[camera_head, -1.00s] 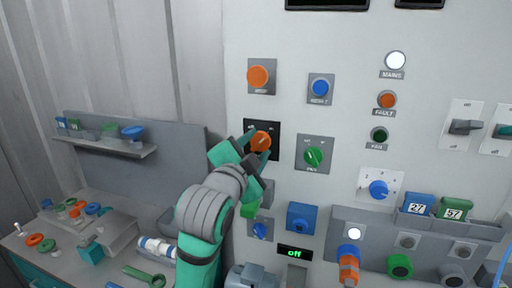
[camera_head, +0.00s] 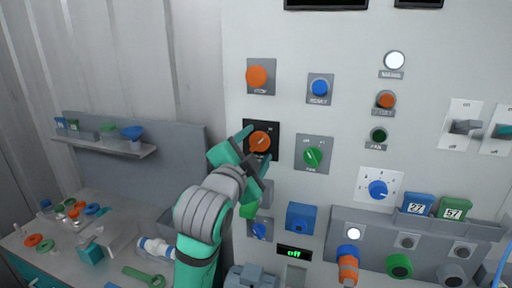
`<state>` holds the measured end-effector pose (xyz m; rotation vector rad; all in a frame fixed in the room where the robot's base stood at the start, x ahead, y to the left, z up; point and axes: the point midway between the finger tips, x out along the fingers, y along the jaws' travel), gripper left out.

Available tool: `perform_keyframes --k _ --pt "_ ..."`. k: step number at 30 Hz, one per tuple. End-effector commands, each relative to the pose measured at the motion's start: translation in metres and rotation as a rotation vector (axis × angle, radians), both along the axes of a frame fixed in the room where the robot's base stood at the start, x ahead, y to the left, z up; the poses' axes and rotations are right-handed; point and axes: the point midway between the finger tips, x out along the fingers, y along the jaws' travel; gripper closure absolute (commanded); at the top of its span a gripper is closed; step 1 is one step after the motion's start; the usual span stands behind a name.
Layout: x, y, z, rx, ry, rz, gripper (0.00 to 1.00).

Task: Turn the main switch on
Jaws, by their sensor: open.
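The main switch appears to be the orange rotary knob (camera_head: 260,141) on a black square plate (camera_head: 274,127) on the light panel. Its label is too small to read fully. My gripper (camera_head: 256,149) is at this knob, with one green finger at its upper left and the other at its lower right. The fingers are open and stand apart from the knob's face as far as I can tell; contact is unclear. The knob's pointer mark seems to slant toward the upper right. The MAINS lamp (camera_head: 394,61) at the upper right looks white.
A green FAN knob (camera_head: 313,157) sits close right of the black plate. The orange STOP button (camera_head: 257,76) and blue RESET button (camera_head: 320,88) are above. A cluttered bench (camera_head: 60,250) and shelf (camera_head: 105,147) lie left.

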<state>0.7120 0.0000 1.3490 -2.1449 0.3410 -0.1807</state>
Motion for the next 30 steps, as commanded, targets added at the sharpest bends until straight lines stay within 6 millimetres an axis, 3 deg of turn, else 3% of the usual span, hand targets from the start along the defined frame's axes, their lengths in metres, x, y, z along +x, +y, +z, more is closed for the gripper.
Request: perform_keyframes --k 18,30 --pt "-0.09 0.029 0.0 0.0 -0.002 0.001 0.4" --pt "-0.1 0.032 0.0 0.001 0.0 0.0 0.4"
